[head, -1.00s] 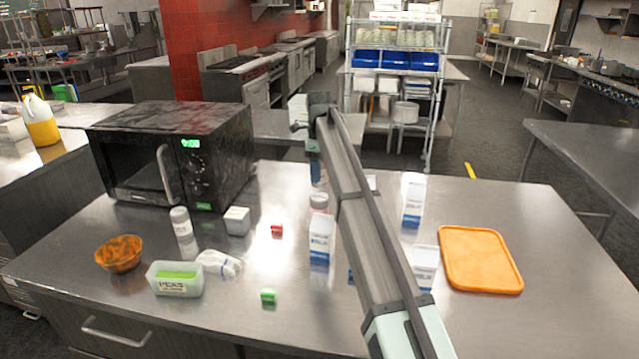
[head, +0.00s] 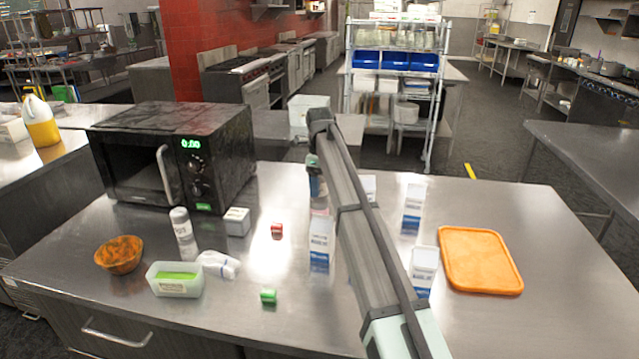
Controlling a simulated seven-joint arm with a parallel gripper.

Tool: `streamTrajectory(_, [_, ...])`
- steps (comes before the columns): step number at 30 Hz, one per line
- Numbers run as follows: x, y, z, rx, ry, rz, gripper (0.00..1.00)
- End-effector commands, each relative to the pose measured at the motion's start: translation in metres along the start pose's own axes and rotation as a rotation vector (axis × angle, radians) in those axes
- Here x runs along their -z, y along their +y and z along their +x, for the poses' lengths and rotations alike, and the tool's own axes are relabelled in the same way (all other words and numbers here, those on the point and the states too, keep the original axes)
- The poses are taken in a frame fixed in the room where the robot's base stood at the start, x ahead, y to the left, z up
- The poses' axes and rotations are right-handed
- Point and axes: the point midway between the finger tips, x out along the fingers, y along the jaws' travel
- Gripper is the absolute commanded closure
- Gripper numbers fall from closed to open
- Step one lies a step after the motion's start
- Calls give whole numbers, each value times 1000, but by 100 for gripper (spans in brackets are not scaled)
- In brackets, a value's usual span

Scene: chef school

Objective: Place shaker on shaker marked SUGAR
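A white cylindrical shaker (head: 181,224) with a pale top stands upright on the metal table, right of the orange bowl. I cannot read SUGAR on it or on anything else. My arm reaches from the front over the table, and my gripper (head: 317,188) hangs down at its far end, behind a blue-and-white carton (head: 319,246). The fingertips are small and partly hidden, so I cannot tell whether they are open or shut. Something pale shows just below the gripper, above the carton. I cannot tell what it is or whether it is held.
A black microwave (head: 172,158) stands at the back left. An orange bowl (head: 119,255), a clear container (head: 174,281), a white box (head: 237,220), and small red (head: 277,230) and green (head: 268,296) blocks lie nearby. Cartons (head: 413,208) (head: 423,268) and an orange board (head: 480,260) are right.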

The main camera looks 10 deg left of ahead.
Motion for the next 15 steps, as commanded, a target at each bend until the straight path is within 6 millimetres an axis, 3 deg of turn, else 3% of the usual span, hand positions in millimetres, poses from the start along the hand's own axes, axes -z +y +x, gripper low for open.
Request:
streamTrajectory(4, [0, 0, 0, 0, 0, 0, 16])
streamTrajectory(15, [0, 0, -9, 0, 0, 0, 16])
